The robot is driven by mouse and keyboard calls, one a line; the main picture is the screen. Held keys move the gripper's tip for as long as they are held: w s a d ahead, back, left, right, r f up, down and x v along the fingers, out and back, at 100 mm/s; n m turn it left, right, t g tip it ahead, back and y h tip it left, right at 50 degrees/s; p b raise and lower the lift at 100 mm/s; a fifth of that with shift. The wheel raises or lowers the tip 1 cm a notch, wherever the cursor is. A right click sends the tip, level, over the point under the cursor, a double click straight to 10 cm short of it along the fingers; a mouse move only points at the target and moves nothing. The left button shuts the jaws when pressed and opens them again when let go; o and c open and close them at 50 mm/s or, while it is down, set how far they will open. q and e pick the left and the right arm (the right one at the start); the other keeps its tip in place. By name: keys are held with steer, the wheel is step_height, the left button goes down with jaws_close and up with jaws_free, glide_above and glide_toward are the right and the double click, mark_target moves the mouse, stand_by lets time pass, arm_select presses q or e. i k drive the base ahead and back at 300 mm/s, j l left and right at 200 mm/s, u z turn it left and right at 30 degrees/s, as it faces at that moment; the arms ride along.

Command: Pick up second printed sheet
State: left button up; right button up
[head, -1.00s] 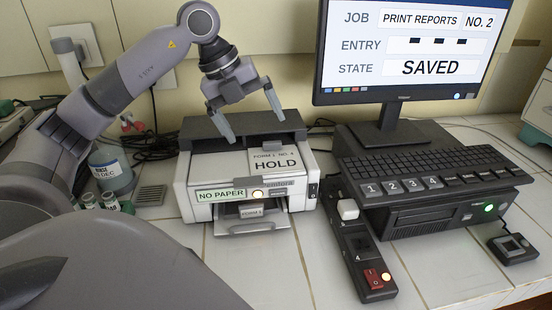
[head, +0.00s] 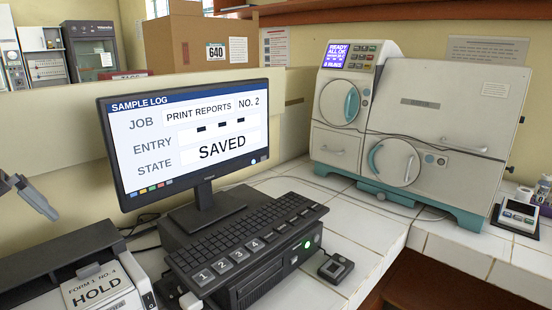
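My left gripper (head: 45,208) is at the left edge, above and behind the printer. Only one finger shows; nothing is against its inner side, and the other finger is out of frame. The printer (head: 48,262) is cut off at the lower left. The printer's front and output tray are out of frame, so no other printed sheet shows. My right gripper is not in view.
The monitor (head: 185,135) reads PRINT REPORTS NO. 2, SAVED. A keyboard (head: 250,240) rests on a black computer unit (head: 290,262) with a green light. A small black device (head: 335,267) lies beside it. A large white incubator-like machine (head: 440,110) stands right.

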mark_target(94, 284)
steer(key=k+l, duration=0.2)
steer(key=l, duration=0.15)
steer(key=k+l, duration=0.45)
steer(key=l, duration=0.25)
